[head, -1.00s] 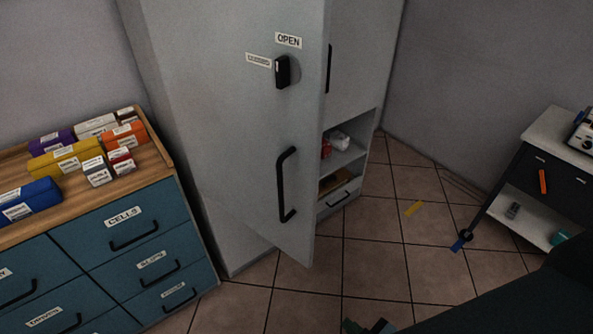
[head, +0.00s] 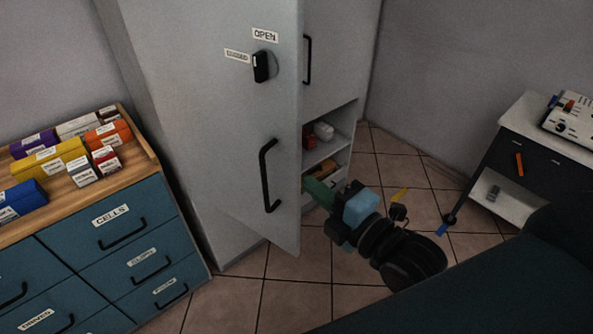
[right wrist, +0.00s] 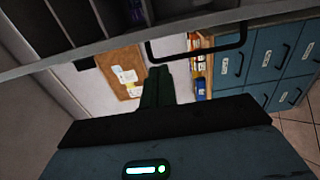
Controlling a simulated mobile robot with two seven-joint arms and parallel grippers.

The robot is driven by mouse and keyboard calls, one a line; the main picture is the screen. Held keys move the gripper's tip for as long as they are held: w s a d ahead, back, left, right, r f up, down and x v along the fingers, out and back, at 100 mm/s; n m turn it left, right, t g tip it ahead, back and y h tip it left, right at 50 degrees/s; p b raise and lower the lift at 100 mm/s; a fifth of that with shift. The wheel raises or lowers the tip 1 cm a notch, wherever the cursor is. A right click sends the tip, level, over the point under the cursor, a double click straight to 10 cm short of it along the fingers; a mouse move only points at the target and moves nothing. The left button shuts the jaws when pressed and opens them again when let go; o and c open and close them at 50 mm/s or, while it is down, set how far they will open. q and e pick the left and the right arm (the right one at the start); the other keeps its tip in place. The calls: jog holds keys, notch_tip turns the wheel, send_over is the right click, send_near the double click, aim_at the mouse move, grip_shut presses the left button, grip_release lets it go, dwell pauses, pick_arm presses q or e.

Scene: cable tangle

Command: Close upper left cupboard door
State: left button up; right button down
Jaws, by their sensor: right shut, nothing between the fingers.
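The upper left cupboard door (head: 225,125) stands open, swung out towards me, in the head view. It has a black handle (head: 266,175) and a dark latch knob (head: 262,66) between "OPEN" and a second label. My right gripper (head: 310,188) is beside the door's lower free edge, in front of the open cupboard shelves. Its green fingers are together and empty; they also show in the right wrist view (right wrist: 155,88). I cannot tell whether they touch the door. A black handle (right wrist: 243,36) shows beyond them there. My left gripper is not in view.
A blue drawer cabinet (head: 112,240) with a wooden top and several boxes stands left of the cupboard. A small table (head: 520,135) with a device is at the right. Tiled floor (head: 290,300) lies open in front, with small items on it.

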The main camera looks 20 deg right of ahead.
aim_at(281, 161)
jog(key=x, duration=0.8)
jog(key=shift+w+a+p, duration=0.1)
jog(key=shift+w+p, duration=0.1)
jog(key=shift+p, duration=0.1)
jog(key=shift+w+a, duration=0.2)
jog(key=shift+w, duration=0.35)
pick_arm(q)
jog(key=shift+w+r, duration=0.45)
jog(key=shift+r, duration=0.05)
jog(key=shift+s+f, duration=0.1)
pick_arm(e)
jog(key=shift+f, duration=0.1)
